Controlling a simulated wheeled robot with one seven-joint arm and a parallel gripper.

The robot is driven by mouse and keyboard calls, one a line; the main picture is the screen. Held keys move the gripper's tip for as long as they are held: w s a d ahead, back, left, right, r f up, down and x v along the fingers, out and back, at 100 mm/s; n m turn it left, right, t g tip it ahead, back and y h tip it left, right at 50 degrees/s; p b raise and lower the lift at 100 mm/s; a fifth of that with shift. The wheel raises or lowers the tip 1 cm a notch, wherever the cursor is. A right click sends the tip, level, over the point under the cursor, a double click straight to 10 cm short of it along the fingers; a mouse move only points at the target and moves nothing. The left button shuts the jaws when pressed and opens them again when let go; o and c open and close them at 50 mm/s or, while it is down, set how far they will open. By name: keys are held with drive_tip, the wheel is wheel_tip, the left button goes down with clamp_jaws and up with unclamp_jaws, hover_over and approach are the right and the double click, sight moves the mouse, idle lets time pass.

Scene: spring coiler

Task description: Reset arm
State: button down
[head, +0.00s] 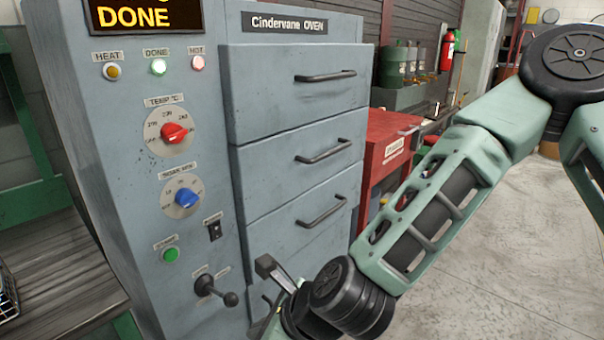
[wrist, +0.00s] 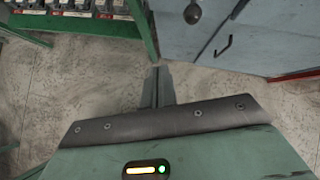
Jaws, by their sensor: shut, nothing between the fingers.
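My gripper (wrist: 158,85) shows in the wrist view with its fingers together and nothing between them, above the bare concrete floor. In the head view my green arm reaches in from the right, down to the front of the grey oven (head: 290,100). Part of my gripper (head: 272,272) shows there near the oven's lower front, right of the lever; the rest is hidden behind my wrist. The oven's lever with a black knob (head: 230,298) is at the lower left, and the knob also shows in the wrist view (wrist: 193,13). The oven's display (head: 145,15) reads DONE.
The oven has several closed drawers with dark handles (head: 325,76), plus a red dial (head: 174,133) and a blue dial (head: 187,198). A red cabinet (head: 385,150) stands behind it. A dark bench (head: 50,280) is at left. Open floor (head: 530,240) lies at right.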

drive_tip(key=s+d+r+n+g+h+p, duration=0.1)
drive_tip(key=s+d+r+n, duration=0.5)
drive_tip(key=n, duration=0.8)
drive_tip(key=s+d+r+n+g+h+p, duration=0.2)
drive_tip(key=s+d+r+n+h+p, duration=0.2)
drive_tip(key=d+r+n, duration=0.6)
drive_tip(key=s+d+n+h, duration=0.2)
drive_tip(key=d+n, duration=0.3)
drive_tip(key=shift+d+g, duration=0.25)
drive_tip(key=shift+g, duration=0.05)
drive_tip(key=shift+s, duration=0.1)
